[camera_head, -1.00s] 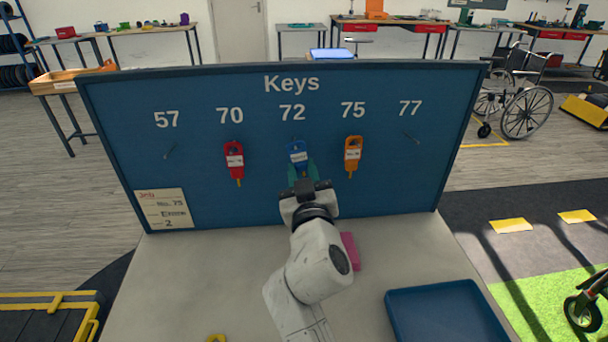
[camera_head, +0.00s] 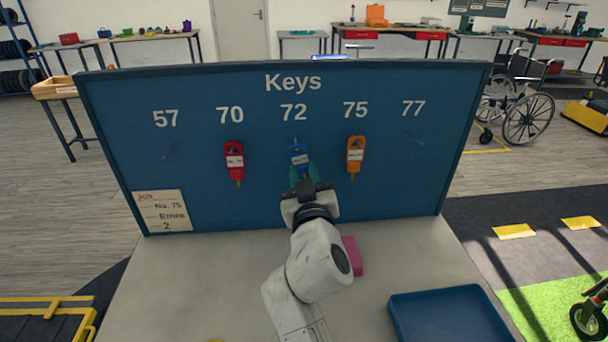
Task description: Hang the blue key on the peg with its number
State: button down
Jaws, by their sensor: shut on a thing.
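The blue key (camera_head: 299,154) has a white label too small to read here. It is upright against the board under the number 72. My gripper (camera_head: 303,174) is shut on its lower part, with the green fingertips on either side. A short peg tip shows just above the key; I cannot tell whether the key's hole is over it. The blue key board (camera_head: 260,205) has numbers 57, 70, 72, 75 and 77. A red key (camera_head: 235,161) hangs under 70 and an orange key (camera_head: 355,156) under 75. The pegs under 57 (camera_head: 170,151) and 77 (camera_head: 412,138) are bare.
A paper note (camera_head: 163,211) is on the board's lower left. A pink block (camera_head: 352,256) lies on the grey table (camera_head: 190,275) beside my arm. An empty blue tray (camera_head: 450,315) sits at the front right. The table's left part is mostly clear.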

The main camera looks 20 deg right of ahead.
jog(key=shift+f, duration=0.1)
jog(key=c, duration=0.8)
grip_release()
jog(key=shift+b+v, duration=1.9)
jog(key=shift+v, duration=3.5)
